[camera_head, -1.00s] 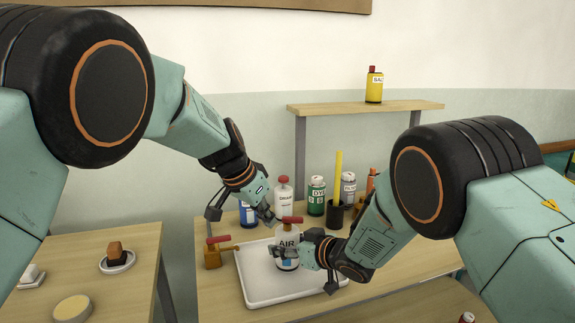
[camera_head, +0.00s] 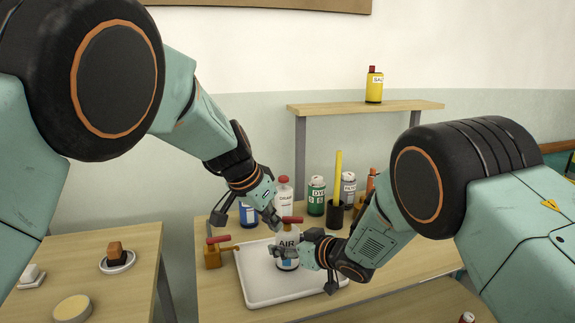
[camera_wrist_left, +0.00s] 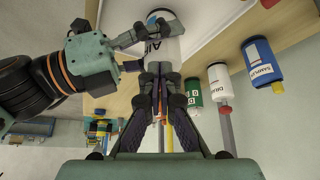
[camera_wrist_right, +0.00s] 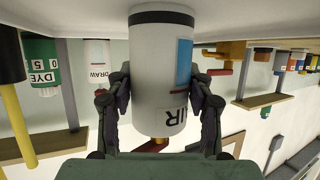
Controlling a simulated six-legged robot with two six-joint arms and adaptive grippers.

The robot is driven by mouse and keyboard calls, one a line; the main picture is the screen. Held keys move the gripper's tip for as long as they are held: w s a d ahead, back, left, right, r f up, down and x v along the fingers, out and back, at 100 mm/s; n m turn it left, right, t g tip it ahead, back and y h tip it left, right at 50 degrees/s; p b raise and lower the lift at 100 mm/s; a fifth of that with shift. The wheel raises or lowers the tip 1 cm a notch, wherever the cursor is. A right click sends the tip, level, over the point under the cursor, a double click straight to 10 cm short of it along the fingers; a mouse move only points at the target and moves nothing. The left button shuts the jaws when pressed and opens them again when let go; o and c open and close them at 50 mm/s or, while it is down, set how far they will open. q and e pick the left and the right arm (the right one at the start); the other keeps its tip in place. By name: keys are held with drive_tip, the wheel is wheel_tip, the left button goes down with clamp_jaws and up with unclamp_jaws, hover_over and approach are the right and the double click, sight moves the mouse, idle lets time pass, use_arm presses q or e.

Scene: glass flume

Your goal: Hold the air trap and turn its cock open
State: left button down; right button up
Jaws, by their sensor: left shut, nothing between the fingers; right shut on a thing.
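The air trap (camera_head: 287,243) is a white bottle labelled AIR, upright on the white tray (camera_head: 268,299). Its cock is a red lever (camera_head: 292,219) on top. My right gripper (camera_head: 309,251) is shut around the bottle's body from the right; the right wrist view shows a finger on each side of the air trap (camera_wrist_right: 162,75) and its red cock (camera_wrist_right: 154,147). My left gripper (camera_head: 277,222) is shut and empty, its tips close beside the lever's left end. In the left wrist view the closed fingers (camera_wrist_left: 160,72) hide the lever; contact cannot be told.
A brass valve with a red handle (camera_head: 213,252) stands left of the tray. The tray's front is clear.

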use_arm(q)
drive_tip(key=shift+s+d, duration=0.3)
drive_tip(key=shift+d, duration=0.3)
drive_tip(key=shift+s, duration=0.1)
idle(0.5)
wheel_tip(320, 180, up, 6)
drive_tip(key=shift+s+r, duration=0.15)
drive_tip(key=shift+s, duration=0.15)
idle(0.4)
drive_tip(key=shift+a, duration=0.1)
drive_tip(key=w+a+f, duration=0.2)
drive_tip(key=a+f, duration=0.1)
drive_tip(key=f, duration=0.3)
drive_tip(key=shift+w+a+f, duration=0.15)
drive_tip(key=shift+w+a, duration=0.05)
drive_tip(key=shift+w, duration=0.1)
idle(0.4)
drive_tip(key=shift+w+d, duration=0.25)
drive_tip(key=shift+d, duration=0.25)
idle(1.1)
